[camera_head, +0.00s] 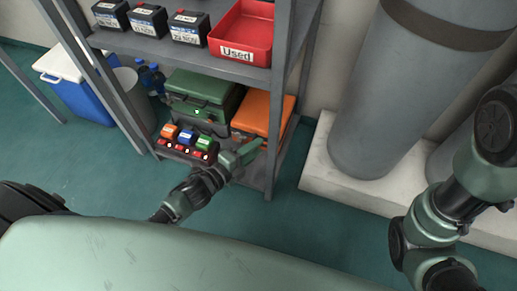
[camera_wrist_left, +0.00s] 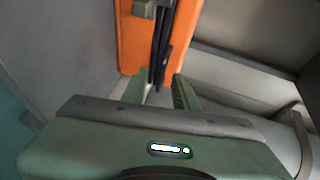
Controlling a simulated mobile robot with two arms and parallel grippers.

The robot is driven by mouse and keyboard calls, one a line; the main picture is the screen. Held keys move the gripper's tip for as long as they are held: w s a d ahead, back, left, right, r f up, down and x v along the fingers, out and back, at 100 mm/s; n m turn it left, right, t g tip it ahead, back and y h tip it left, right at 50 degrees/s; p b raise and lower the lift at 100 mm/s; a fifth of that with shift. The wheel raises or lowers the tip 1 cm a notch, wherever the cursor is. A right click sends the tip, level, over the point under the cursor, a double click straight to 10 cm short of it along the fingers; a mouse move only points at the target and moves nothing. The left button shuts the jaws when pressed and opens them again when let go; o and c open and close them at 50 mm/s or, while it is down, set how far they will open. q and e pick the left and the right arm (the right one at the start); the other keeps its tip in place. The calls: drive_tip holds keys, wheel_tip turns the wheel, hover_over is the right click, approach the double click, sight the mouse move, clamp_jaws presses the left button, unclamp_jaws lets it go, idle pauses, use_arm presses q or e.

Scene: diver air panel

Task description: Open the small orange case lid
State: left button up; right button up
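The small orange case (camera_head: 264,112) lies on the lower shelf of the grey rack, at its right end. Its lid looks shut in the head view. My left gripper (camera_head: 250,146) is at the front of the case, its fingers pointing at it. In the left wrist view the orange case (camera_wrist_left: 130,35) fills the top middle, with a dark handle or strap-like part (camera_wrist_left: 161,45) along it. The fingers of my left gripper (camera_wrist_left: 165,90) stand apart there, with the lower end of the dark part showing between them. I cannot see contact. My right gripper is out of view.
A green case (camera_head: 200,88) stands left of the orange one. A block with orange, blue and green parts (camera_head: 187,140) sits in front of it. A rack post (camera_head: 279,100) rises close to my gripper's right. A red "Used" tray (camera_head: 243,32) is above. Large grey cylinders stand right.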

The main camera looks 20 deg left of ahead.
use_arm(q)
drive_tip(key=shift+w+d+f, duration=0.1)
drive_tip(key=shift+w+d, duration=0.2)
drive_tip(key=shift+w, duration=0.3)
clamp_jaws()
idle(1.1)
